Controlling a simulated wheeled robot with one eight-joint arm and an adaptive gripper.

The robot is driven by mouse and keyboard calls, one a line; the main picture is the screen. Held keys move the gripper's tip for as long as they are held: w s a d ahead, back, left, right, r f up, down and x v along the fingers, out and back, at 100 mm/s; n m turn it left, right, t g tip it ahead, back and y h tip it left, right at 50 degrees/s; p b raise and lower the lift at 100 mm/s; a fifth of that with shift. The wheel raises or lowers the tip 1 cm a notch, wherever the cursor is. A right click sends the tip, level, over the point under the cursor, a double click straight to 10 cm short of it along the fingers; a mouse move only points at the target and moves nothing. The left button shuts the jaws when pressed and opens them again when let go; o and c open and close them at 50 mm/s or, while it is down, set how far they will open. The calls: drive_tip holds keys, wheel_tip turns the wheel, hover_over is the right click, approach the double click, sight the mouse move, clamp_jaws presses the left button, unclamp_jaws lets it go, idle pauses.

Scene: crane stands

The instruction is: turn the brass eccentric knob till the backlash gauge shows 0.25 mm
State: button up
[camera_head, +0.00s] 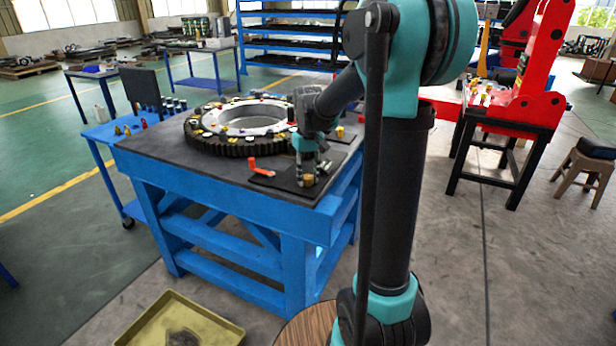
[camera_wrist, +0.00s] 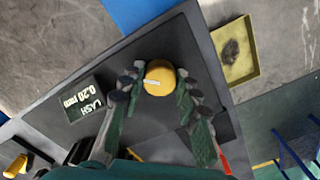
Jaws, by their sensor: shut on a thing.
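The brass eccentric knob (camera_wrist: 159,77) is a round yellow cap with a pale mark on its top, on a dark plate (camera_wrist: 75,75). The backlash gauge (camera_wrist: 84,98) is a small dark display left of it in the wrist view, reading LASH 0.20 mm. My gripper (camera_wrist: 158,92) is shut on the knob, one finger on each side of it. In the head view my gripper (camera_head: 308,168) points down at the table's near right corner, and the knob (camera_head: 308,180) shows small beneath it. I cannot read the gauge in the head view.
A big dark toothed ring (camera_head: 215,152) lies on the blue table (camera_head: 200,189) behind my gripper. An orange-red lever (camera_head: 262,170) stands close to the left of my gripper. A yellow tray (camera_head: 228,336) is on the floor. A red stand (camera_head: 535,85) is at the right.

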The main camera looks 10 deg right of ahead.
sight(308, 177)
drive_tip(key=shift+m, duration=1.9)
drive_tip(key=o, duration=1.2)
drive_tip(key=shift+c, duration=0.2)
drive_tip(key=shift+r, duration=0.1)
wheel_tip(308, 177, up, 12)
drive_tip(key=s+d+f, duration=0.1)
drive_tip(key=s+f, duration=0.2)
drive_tip(key=f, duration=0.1)
drive_tip(key=s+f+t, duration=0.1)
drive_tip(key=s+f, duration=0.3)
drive_tip(key=s+d+f+t, duration=0.1)
drive_tip(key=s+f, duration=0.3)
drive_tip(key=shift+d+f+n, duration=0.2)
drive_tip(key=shift+d+n, duration=0.1)
drive_tip(key=s+d+f+t, duration=0.1)
drive_tip(key=s+f+t, duration=0.1)
drive_tip(key=s+f, duration=0.7)
drive_tip(key=shift+s+d+f+n, duration=0.2)
drive_tip(key=shift+s+f+n, duration=0.15)
drive_tip(key=shift+s, duration=0.65)
